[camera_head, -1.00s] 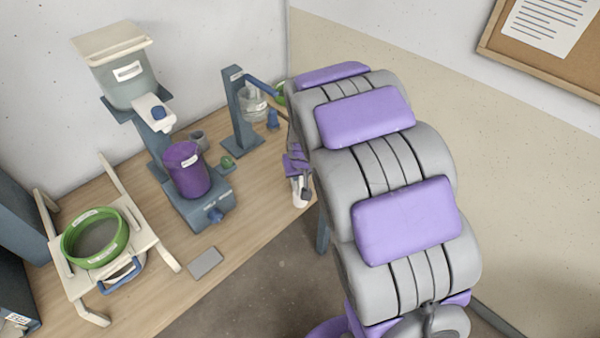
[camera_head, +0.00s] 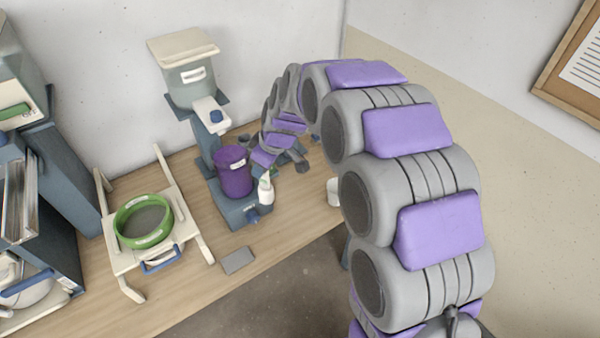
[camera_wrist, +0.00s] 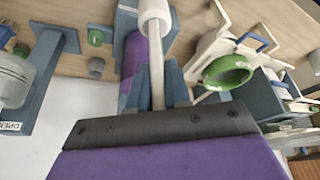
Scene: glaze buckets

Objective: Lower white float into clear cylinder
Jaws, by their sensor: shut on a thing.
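The white float (camera_head: 265,191) hangs below my gripper (camera_head: 268,173) in the head view, just in front of the purple bucket's right side. In the wrist view the white float (camera_wrist: 155,14) has a thick end and a thin pale stem. My gripper (camera_wrist: 157,95) is shut on the stem. A clear vessel (camera_wrist: 14,78) on a blue-grey stand shows at the left edge of the wrist view. It looks like the clear cylinder, but I cannot be sure. In the head view my arm hides that part of the table.
The purple bucket (camera_head: 232,172) stands on a blue-grey base near the float. A green-rimmed sieve (camera_head: 143,221) rests on a cream frame to the left. A grey slab (camera_head: 238,261) lies near the front edge, and a white cup (camera_head: 333,192) stands at the right.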

